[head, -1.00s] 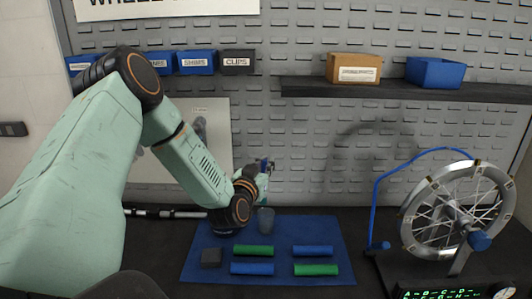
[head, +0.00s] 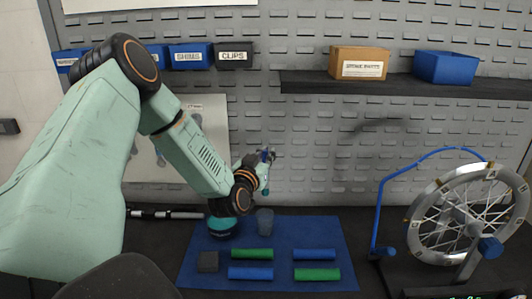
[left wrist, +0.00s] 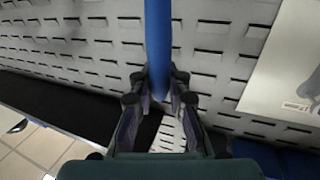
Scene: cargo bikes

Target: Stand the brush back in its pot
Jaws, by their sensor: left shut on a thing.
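My left gripper (head: 268,156) is above and behind the mat, raised over the level of the grey pot. It is shut on a long blue thing, likely the brush (left wrist: 158,45), which runs up between the fingers in the left wrist view. In the head view only a small blue bit of it shows at the fingertips, and its bristles cannot be made out. A small grey pot (head: 265,221) stands upright at the back edge of the blue mat, below the gripper and apart from it. My right gripper is not in view.
A teal-topped round container (head: 222,226) stands left of the pot. A wheel stand (head: 460,215) is at right. A shelf (head: 400,90) juts from the wall.

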